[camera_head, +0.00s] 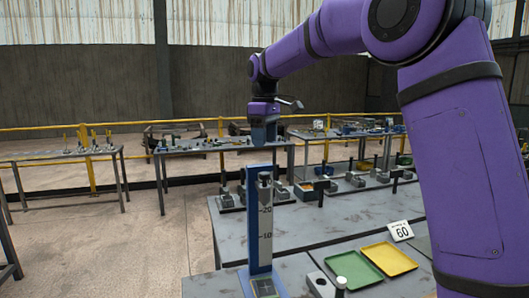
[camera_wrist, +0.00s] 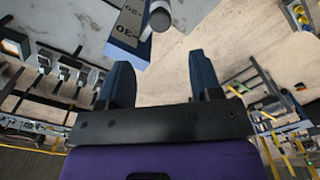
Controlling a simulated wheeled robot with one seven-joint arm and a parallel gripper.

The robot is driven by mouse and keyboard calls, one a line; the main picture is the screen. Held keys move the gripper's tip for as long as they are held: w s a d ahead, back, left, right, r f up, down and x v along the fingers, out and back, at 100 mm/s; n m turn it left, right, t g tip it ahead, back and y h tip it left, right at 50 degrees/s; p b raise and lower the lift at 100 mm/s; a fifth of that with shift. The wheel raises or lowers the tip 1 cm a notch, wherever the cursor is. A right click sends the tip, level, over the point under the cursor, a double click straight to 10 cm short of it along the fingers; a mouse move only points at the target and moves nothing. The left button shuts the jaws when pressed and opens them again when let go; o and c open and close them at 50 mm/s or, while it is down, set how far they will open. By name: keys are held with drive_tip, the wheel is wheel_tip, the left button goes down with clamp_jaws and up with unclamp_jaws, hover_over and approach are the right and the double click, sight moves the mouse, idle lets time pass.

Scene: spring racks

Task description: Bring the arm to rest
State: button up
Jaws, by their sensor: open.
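My purple arm reaches from the right of the head view over to my gripper (camera_head: 264,136), which points down above the top of a blue and white upright scale post (camera_head: 265,215). In the wrist view my gripper (camera_wrist: 160,72) has its two dark blue fingers spread wide, with nothing between them. The post's scale (camera_wrist: 129,30), marked 30, shows just beyond the fingertips there, with a grey cylinder end (camera_wrist: 159,17) beside it. The gripper looks apart from the post.
A grey bench holds a yellow tray (camera_head: 388,260), a green tray (camera_head: 353,270) and a card marked 60 (camera_head: 400,231). Several small fixtures line its far side. More tables and a yellow railing (camera_head: 200,127) stand behind. Open floor (camera_head: 150,245) lies to the left.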

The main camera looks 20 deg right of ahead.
drive_tip(key=shift+r, duration=0.45)
drive_tip(key=s+d+r+m+t, duration=0.1)
drive_tip(key=s+d+m, duration=0.1)
drive_tip(key=s, duration=0.7)
drive_tip(key=s+d+r+m+t, duration=0.1)
drive_tip(key=s+d+r+m, duration=0.15)
drive_tip(key=s, duration=0.65)
drive_tip(key=s+d+f+m+t, duration=0.1)
drive_tip(key=s+f, duration=0.4)
drive_tip(key=s, duration=0.5)
drive_tip(key=s+d+f+m+t, duration=0.1)
drive_tip(key=s+f, duration=0.4)
drive_tip(key=s, duration=0.5)
drive_tip(key=shift+d+f+m+t, duration=0.4)
drive_tip(key=shift+m+t, duration=0.3)
drive_tip(key=shift+m, duration=0.55)
